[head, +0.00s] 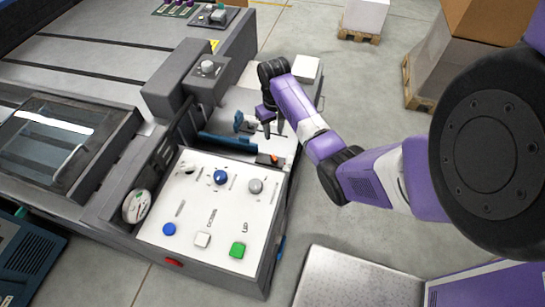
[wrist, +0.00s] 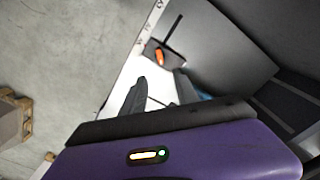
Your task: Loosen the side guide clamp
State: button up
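The side guide appears to be a long blue bar (head: 228,142) on the white feed surface behind the control panel in the head view. A small upright blue piece (head: 238,121) stands just behind it, possibly the clamp; I cannot be sure. My gripper (head: 273,133) points down to the right of this blue piece, with nothing visible between its fingers. In the wrist view its two dark fingers (wrist: 160,92) are apart with white surface between them. A bit of blue (wrist: 206,97) shows beside the right finger, mostly hidden. An orange piece (head: 275,159) sits near the panel's far right corner.
The control panel (head: 205,243) with blue, white and green buttons lies in front. A grey housing (head: 208,75) rises behind the feed surface. Boxes on pallets (head: 437,65) stand at right; floor is open between.

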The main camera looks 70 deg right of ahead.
jog(key=b, duration=0.7)
send_over(274, 157)
notch_tip(274, 157, down, 8)
jog(key=shift+w+d+r, duration=0.1)
jog(key=shift+f, duration=3.8)
grip_shut()
